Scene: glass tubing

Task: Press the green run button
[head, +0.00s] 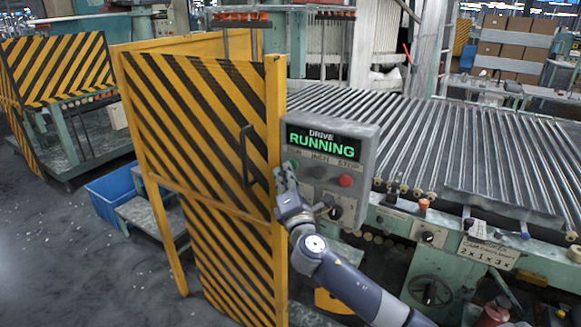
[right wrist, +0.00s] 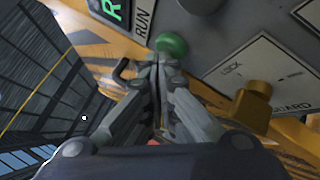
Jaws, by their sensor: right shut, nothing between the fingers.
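A grey control box (head: 362,150) carries a lit display (head: 322,142) reading "DRIVE RUNNING" in green. Below it are the labels RUN, INCH and STOP. The green run button (right wrist: 172,44) shows in the right wrist view, just beyond my fingertips. In the head view my gripper partly covers that spot at the box's left side. My right gripper (head: 284,178) is shut and empty, its fingertips (right wrist: 158,64) at the button's lower edge. I cannot tell whether they touch it. My left gripper is out of view.
A red button (head: 345,181) sits right of the run button. A yellow-black striped guard door (head: 205,110) with a dark handle stands close to the left of my gripper. A roller conveyor (head: 470,140) extends to the right. A yellow knob (right wrist: 252,100) shows in the wrist view.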

